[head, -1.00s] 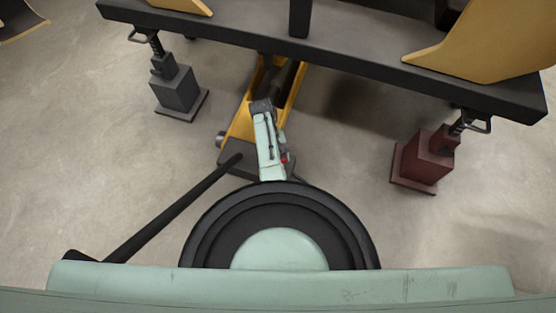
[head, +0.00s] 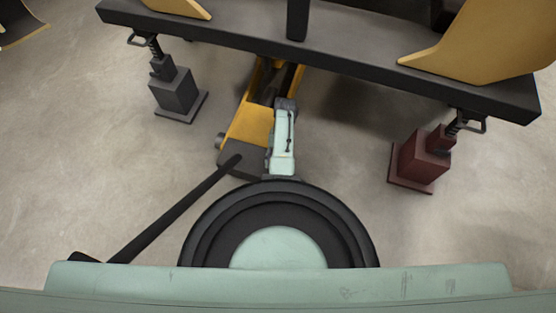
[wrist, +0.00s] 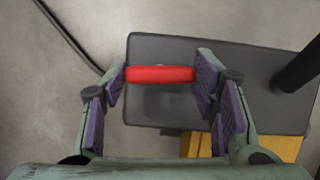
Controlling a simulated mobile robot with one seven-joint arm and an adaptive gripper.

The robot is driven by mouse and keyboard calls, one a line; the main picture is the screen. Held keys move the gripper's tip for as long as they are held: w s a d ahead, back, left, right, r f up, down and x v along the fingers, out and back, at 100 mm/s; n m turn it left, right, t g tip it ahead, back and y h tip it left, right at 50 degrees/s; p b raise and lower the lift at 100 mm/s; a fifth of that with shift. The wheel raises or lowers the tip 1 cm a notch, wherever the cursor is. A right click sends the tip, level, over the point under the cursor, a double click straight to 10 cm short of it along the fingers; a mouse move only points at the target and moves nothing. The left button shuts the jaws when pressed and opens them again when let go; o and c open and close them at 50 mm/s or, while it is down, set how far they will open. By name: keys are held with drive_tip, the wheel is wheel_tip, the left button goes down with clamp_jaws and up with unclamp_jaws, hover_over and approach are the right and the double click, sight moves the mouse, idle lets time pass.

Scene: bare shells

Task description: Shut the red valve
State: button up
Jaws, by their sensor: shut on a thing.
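The red valve shows in the wrist view as a short red bar (wrist: 160,74) above the dark grey plate of a yellow floor jack (wrist: 215,95). My gripper (wrist: 160,80) has its two purple-padded fingers at the bar's two ends, and it is shut on the bar. In the head view the red bar is hidden behind my pale green arm, which stands over the jack (head: 245,125). What the valve is fixed to is hidden.
A long black jack handle (head: 175,208) slants down to the left. A dark beam (head: 340,55) with yellow curved parts spans the back. A grey stand (head: 177,95) is at left and a dark red stand (head: 424,160) at right. Bare concrete floor lies around.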

drive_tip(key=shift+m, duration=0.6)
drive_tip(key=shift+y, duration=0.3)
drive_tip(key=o, duration=1.2)
drive_tip(key=shift+c, duration=0.2)
drive_tip(key=v, duration=1.2)
drive_tip(key=shift+s+d, duration=0.1)
drive_tip(key=shift+s, duration=0.05)
